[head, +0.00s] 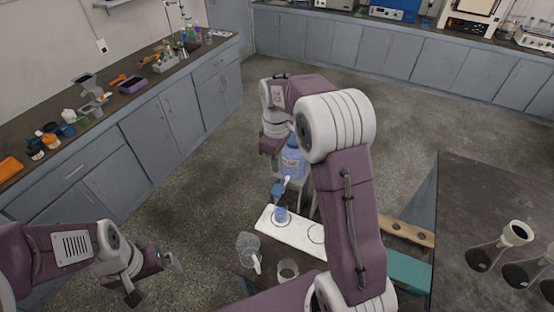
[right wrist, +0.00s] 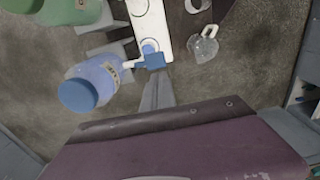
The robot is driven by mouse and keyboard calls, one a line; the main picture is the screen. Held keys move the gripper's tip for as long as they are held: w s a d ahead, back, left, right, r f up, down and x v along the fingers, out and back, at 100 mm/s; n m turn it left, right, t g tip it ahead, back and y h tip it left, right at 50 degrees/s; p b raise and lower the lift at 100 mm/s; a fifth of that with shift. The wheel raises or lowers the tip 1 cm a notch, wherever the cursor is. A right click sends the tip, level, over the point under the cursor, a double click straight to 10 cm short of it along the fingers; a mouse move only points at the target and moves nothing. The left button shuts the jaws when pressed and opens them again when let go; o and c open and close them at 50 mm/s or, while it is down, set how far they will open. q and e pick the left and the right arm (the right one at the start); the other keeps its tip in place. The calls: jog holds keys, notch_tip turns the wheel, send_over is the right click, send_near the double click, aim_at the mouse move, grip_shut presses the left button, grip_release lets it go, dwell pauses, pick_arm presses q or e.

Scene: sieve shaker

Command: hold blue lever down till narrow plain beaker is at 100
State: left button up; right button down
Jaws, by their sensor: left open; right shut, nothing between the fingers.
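A clear bottle of blue liquid with a blue cap (right wrist: 78,95) shows in both views; it stands behind the white board in the head view (head: 292,162). Its white spout carries a blue lever (right wrist: 152,61). Under the spout, a small beaker with blue liquid (head: 281,216) stands on the white board (head: 300,236); its level and marks are too small to read. My right gripper (right wrist: 157,84) is shut and empty, its tip close to the lever; I cannot tell whether they touch. My left gripper (head: 154,279) is open and empty, far left of the board.
A clear handled jug (head: 248,248) and another clear vessel (head: 287,271) stand in front of the board. A green bottle (right wrist: 60,10) stands beside the blue one. A wooden rack (head: 400,231) and dark-filled flasks (head: 484,255) are at right. My right arm hides part of the board.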

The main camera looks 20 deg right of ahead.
notch_tip(320, 180, up, 2)
jog(key=shift+r, duration=0.2)
jog(key=shift+a, duration=0.1)
